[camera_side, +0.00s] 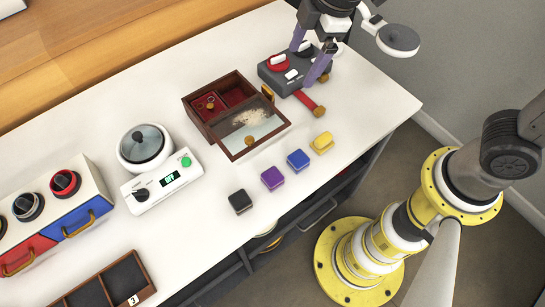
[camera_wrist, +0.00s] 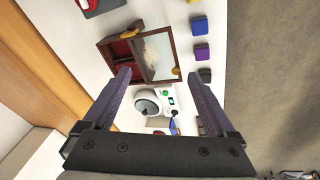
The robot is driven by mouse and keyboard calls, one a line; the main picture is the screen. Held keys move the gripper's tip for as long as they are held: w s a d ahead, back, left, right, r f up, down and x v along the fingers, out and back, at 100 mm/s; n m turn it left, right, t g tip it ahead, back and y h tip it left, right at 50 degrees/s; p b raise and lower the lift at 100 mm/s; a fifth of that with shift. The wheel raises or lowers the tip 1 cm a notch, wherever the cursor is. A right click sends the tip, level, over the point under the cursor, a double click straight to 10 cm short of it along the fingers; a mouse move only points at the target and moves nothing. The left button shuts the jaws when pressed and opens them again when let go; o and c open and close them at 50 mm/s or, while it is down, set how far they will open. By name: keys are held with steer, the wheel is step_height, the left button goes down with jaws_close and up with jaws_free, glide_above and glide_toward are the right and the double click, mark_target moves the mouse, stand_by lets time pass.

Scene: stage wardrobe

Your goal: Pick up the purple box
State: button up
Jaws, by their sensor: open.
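The purple box (camera_side: 272,178) is a small cube on the white table, between a black box (camera_side: 240,201) and a blue box (camera_side: 298,159). In the wrist view the purple box (camera_wrist: 202,51) shows fully, just beyond the right finger's tip. My gripper (camera_side: 304,67) is open, with two purple-grey fingers apart. It is at the far right of the table, by the grey switch unit, well away from the purple box. In the wrist view nothing shows held between the fingers of my gripper (camera_wrist: 162,77).
A yellow block (camera_side: 322,142) stands beside the blue box. An open wooden case (camera_side: 236,157) lies behind the row. The grey switch unit (camera_side: 278,79) has a red knob. A scale with a glass-lidded pot (camera_side: 145,146) stands left.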

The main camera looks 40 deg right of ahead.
steer(key=s+a+f+n+g, duration=0.1)
steer(key=a+f+n+g, duration=0.15)
steer(key=a+f, duration=0.5)
steer(key=n+h, duration=0.1)
steer(key=n, duration=0.1)
glide_above(272, 175)
step_height(272, 175, down, 6)
steer(key=shift+m, duration=0.25)
step_height(272, 175, down, 13)
steer(key=shift+f, duration=0.15)
steer(key=c, duration=1.4)
steer(key=shift+c, duration=0.2)
